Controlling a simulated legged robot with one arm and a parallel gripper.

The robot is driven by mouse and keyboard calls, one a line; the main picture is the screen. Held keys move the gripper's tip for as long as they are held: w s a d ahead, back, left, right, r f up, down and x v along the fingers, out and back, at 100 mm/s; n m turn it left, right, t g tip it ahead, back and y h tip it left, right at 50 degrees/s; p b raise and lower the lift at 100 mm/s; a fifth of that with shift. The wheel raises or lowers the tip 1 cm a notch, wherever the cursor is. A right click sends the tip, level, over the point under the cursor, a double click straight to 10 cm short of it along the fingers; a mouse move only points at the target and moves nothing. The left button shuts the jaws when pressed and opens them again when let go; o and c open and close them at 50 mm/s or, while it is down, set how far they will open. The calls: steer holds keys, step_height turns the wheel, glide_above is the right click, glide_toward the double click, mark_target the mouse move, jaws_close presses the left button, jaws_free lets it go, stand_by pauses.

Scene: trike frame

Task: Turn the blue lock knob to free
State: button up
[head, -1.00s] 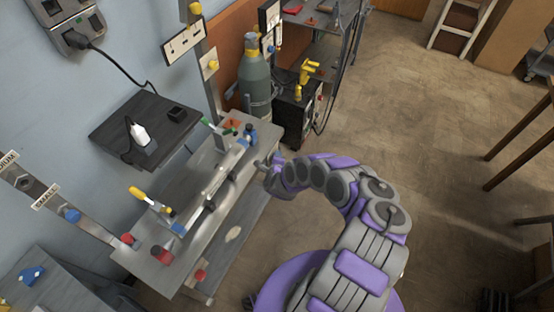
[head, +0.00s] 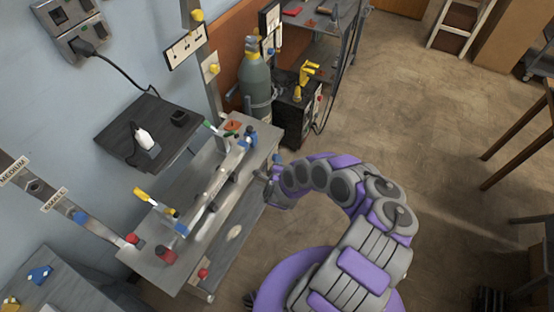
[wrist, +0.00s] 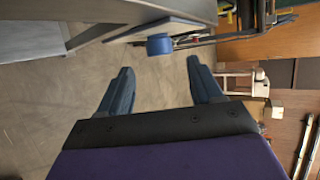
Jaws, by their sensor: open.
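A blue knob (wrist: 159,45) shows in the wrist view, beside the edge of a grey plate and just beyond my fingertips. My gripper (wrist: 159,70) is open and empty, with the knob roughly centred between its two dark blue fingers but apart from them. In the head view my gripper (head: 266,178) is at the right edge of the grey bench (head: 238,208), and its fingers are too small to make out. A small blue part (head: 277,158) shows by the bench's far right corner, near the gripper. I cannot read the knob's setting.
A long metal tube (head: 217,185) lies along the bench, with a yellow-handled clamp (head: 152,203) and red and blue knobs around it. A gas cylinder (head: 255,82) and a dark machine (head: 295,108) stand beyond the bench.

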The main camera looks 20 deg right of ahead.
steer(key=p+v, duration=0.7)
steer(key=v, duration=0.4)
steer(key=shift+f, duration=0.1)
